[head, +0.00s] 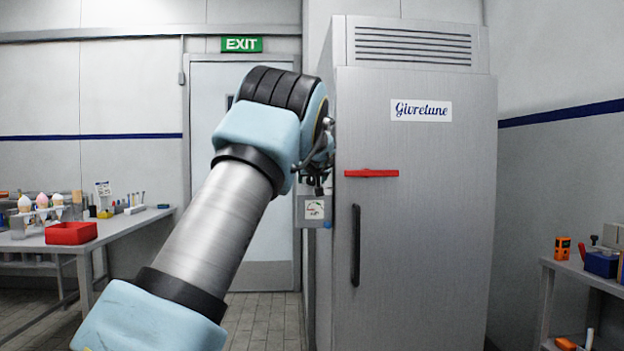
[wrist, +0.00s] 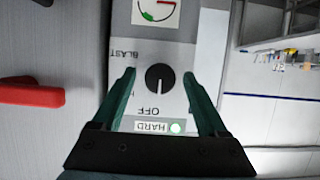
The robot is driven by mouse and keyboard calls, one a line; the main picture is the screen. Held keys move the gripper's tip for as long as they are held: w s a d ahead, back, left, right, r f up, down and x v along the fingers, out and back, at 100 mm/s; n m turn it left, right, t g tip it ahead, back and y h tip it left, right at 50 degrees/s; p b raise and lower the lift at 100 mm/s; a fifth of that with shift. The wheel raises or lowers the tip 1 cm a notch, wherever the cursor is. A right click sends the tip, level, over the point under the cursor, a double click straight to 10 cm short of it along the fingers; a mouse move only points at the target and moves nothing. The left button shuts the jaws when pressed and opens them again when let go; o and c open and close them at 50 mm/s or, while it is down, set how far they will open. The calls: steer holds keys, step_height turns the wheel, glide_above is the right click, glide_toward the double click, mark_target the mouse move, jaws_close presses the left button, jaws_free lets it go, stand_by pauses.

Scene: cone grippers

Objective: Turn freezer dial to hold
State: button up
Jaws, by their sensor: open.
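The freezer dial (wrist: 160,79) is a round black knob with a white pointer line, on a grey control panel (wrist: 148,48) that appears upside down in the wrist view. The pointer line is toward the OFF label, below the knob in the picture. A BLAST label is at upper left, and another label is mostly hidden by the left finger. A HARD label has a green light beside it. My gripper (wrist: 159,75) is open, with one green finger on each side of the dial and gaps between. In the head view, the control box (head: 314,209) is on the freezer's side.
The tall steel freezer (head: 430,230) has a black door handle (head: 355,245) and a red latch bar (head: 371,173), close to my wrist. A bench with a red bin (head: 71,233) stands left, and a shelf with tools (head: 602,262) stands right. Floor shows by the door.

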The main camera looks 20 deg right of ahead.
steer(key=shift+c, duration=0.2)
jaws_close()
stand_by(0.4)
steer(key=shift+d+f+m+y+b, duration=0.2)
steer(key=shift+m+y+b, duration=0.5)
steer(key=shift+m+b, duration=0.3)
steer(key=shift+m+t+y+b, duration=0.3)
steer(key=shift+m+y+b, duration=0.3)
steer(key=shift+m+b, duration=0.2)
steer(key=m+t+y+b, duration=0.1)
steer(key=m+b, duration=0.1)
steer(key=shift+m+y, duration=0.3)
steer(key=shift+m, duration=0.1)
steer(key=shift+m+y+b, duration=0.4)
steer(key=shift+m+b, duration=0.15)
steer(key=shift+m, duration=0.35)
steer(key=shift+t, duration=0.3)
